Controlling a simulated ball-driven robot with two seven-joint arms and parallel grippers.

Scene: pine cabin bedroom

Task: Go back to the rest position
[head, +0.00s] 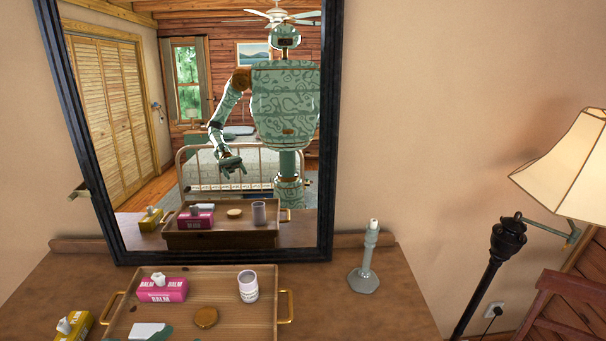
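Neither gripper shows directly in the head view. The mirror (329,130) reflects my body, with one arm on the left side of the picture, which is my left arm. It is bent, and its reflected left gripper (232,168) hangs in front of the reflected bed. Its fingers look spread apart, with nothing seen between them, though the reflection is small. My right arm and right gripper are not visible, directly or in the mirror.
A yellow box (74,326) stands left. A candlestick (367,260) and lamp (565,165) stand right.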

